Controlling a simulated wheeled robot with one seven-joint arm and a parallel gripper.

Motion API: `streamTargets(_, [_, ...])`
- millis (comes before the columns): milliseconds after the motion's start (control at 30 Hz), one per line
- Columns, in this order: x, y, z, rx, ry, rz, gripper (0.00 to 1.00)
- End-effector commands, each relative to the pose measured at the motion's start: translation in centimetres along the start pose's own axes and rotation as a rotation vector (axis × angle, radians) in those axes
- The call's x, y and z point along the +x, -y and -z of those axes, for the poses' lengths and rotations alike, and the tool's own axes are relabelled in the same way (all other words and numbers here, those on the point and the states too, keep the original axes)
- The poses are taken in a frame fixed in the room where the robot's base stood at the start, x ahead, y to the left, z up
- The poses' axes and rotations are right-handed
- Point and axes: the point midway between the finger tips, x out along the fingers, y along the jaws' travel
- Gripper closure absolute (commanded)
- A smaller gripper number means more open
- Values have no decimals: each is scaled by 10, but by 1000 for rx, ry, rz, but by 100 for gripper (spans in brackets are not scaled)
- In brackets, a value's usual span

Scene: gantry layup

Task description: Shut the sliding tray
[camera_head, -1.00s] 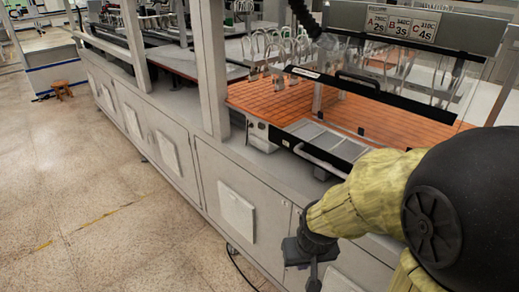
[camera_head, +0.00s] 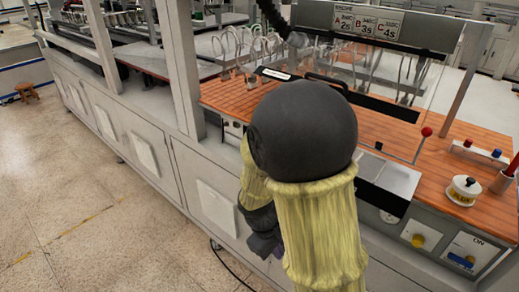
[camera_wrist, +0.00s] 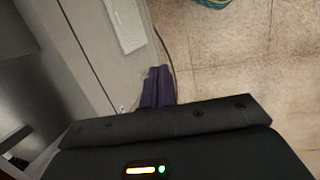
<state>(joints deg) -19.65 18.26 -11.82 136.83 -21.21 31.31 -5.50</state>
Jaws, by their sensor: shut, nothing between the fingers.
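The sliding tray (camera_head: 397,179), light grey with a dark front edge, sits at the front of the orange bench top. Its right part shows in the head view; my arm hides its left part and the handle bar. How far it stands out cannot be told. My gripper (camera_head: 263,245) hangs in front of the bench cabinets, left of the tray and below it. In the wrist view, my gripper's dark fingers (camera_wrist: 157,84) are together and empty, pointing down past the cabinet toward the floor. The tray is not recognisable in the wrist view.
A clear guard with a black handle (camera_head: 325,85) stands above the bench top. A grey post (camera_head: 180,70) rises at left.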

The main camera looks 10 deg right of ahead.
Motion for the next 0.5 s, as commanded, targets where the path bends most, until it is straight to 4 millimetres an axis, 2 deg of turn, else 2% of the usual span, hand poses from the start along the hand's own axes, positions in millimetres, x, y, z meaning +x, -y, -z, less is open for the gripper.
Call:
streamTargets(33, [-5, -4, 5, -104, 62, -46, 100])
streamTargets(267, [-17, -33, 34, -546, 345, -329, 100])
streamTargets(367, [-34, -46, 55, -725, 474, -487, 100])
streamTargets(500, [-72, -54, 97, -955, 656, -747, 100])
